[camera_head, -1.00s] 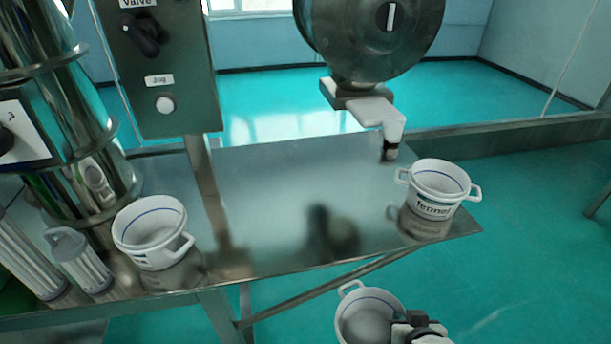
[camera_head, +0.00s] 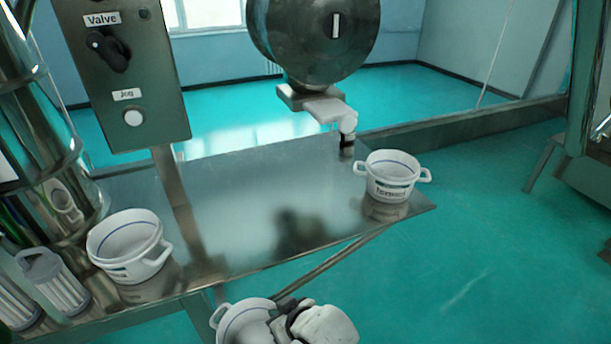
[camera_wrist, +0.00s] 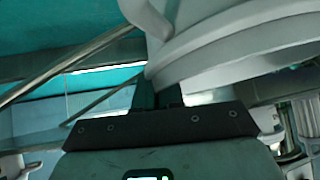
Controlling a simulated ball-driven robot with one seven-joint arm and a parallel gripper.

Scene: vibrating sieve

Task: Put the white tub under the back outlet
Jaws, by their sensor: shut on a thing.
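A white tub (camera_head: 228,327) with handles is held in my gripper (camera_head: 280,322) at the bottom of the head view, in front of and below the table's near edge. My gripper is shut on it; the fingertips are partly hidden in the head view. In the wrist view the tub (camera_wrist: 235,45) fills the upper right, against my fingers (camera_wrist: 158,95). A spout with a white arm and dark tip (camera_head: 346,140) hangs under a metal drum at the back of the table, with bare tabletop below it. The frames do not label which outlet is the back one.
A metal table (camera_head: 240,215) spans the middle, its centre clear. A second white tub (camera_head: 118,262) stands at its left end by metal columns. A third, lettered tub (camera_head: 390,190) stands at the right corner, near the spout. A valve panel (camera_head: 125,75) rises at left.

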